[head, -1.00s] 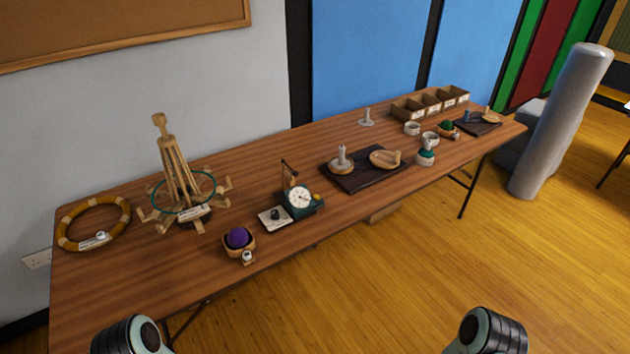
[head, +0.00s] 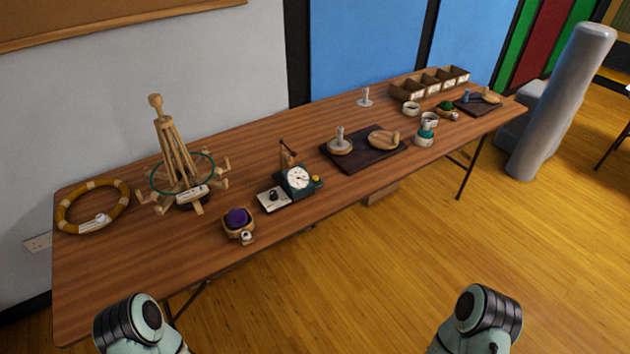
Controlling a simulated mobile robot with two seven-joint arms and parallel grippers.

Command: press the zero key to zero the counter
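A small dark green counter (head: 299,180) with a round white dial and a yellow knob at its right side stands near the front edge of the table, left of the middle. A pale plate (head: 273,197) with a dark key or knob on it adjoins its left side; any lettering is too small to read. A thin dark arm rises behind the dial. Neither gripper is in view.
The wooden table (head: 130,280) runs from lower left to upper right. A purple yarn ball (head: 238,217) in a wooden holder sits left of the counter. A wooden yarn swift (head: 180,165) and a ring (head: 70,212) stand further left. A dark mat (head: 350,163) with wooden pieces lies right.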

